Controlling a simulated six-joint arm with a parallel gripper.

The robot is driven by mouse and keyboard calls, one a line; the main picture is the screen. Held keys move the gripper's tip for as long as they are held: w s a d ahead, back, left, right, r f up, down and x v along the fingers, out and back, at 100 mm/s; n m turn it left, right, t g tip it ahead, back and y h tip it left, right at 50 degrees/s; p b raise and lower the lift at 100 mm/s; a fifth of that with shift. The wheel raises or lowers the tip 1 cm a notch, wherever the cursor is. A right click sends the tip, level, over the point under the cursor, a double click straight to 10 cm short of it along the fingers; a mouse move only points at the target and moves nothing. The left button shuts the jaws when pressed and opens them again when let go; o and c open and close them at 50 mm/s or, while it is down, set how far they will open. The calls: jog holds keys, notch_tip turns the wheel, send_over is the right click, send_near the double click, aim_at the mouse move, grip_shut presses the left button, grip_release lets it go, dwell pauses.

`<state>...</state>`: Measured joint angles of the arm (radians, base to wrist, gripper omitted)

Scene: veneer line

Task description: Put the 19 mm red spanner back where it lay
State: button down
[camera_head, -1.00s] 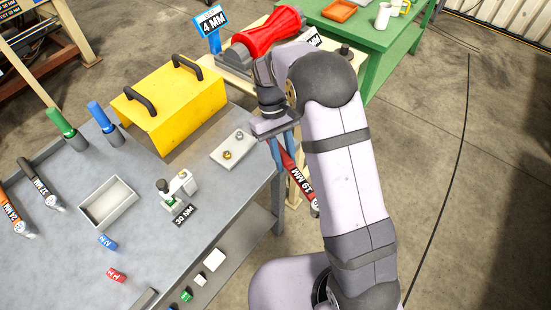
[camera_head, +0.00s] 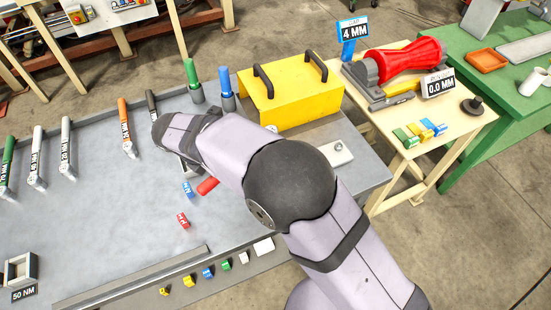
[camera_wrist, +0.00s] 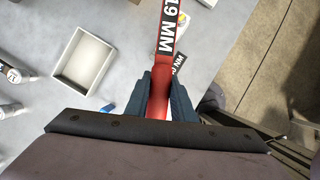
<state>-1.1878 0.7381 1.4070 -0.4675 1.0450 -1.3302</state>
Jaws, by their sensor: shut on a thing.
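The red 19 MM spanner (camera_wrist: 170,40) is between the two dark blue fingers of my gripper (camera_wrist: 160,92), which are shut on it. In the wrist view it runs up and away from the fingers, its label readable, above the grey bench. In the head view only a short red piece of the spanner (camera_head: 207,186) shows; my arm hides the fingers. A row of spanners lies on the bench: green (camera_head: 8,165), two whitish ones (camera_head: 38,157) (camera_head: 68,148), orange (camera_head: 127,130) and black (camera_head: 152,105). A wider bare gap (camera_head: 97,140) separates whitish and orange.
A grey tray (camera_wrist: 57,77) lies left of the spanner in the wrist view. Red (camera_head: 183,221) and blue (camera_head: 187,189) tags lie on the bench. Blue (camera_head: 226,85) and green (camera_head: 196,80) handled tools stand by the yellow toolbox (camera_head: 283,100).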

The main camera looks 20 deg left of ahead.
jog(key=s+a+f+n+y+b, duration=0.1)
jog(key=s+a+f+n+y, duration=0.1)
jog(key=s+a+n, duration=0.5)
jog(key=s+a+f+n+g+y+b, duration=0.1)
jog(key=s+a+n, duration=0.6)
jog(key=s, duration=0.8)
jog(key=a+f+y+b, duration=0.1)
jog(key=a+f+y, duration=0.1)
jog(key=a+f, duration=0.1)
jog(key=shift+s+a+f, duration=0.15)
jog(key=shift+a+f, duration=0.2)
jog(key=shift+a, duration=0.05)
jog(key=shift+d+r+p, duration=0.1)
jog(key=shift+p, duration=0.2)
jog(key=shift+f+b, duration=1.25)
jog(key=shift+f, duration=1.75)
jog(key=shift+s, duration=0.25)
jog(key=shift+s+a+m, duration=0.2)
jog(key=shift+a+m, duration=0.1)
jog(key=shift+a, duration=0.05)
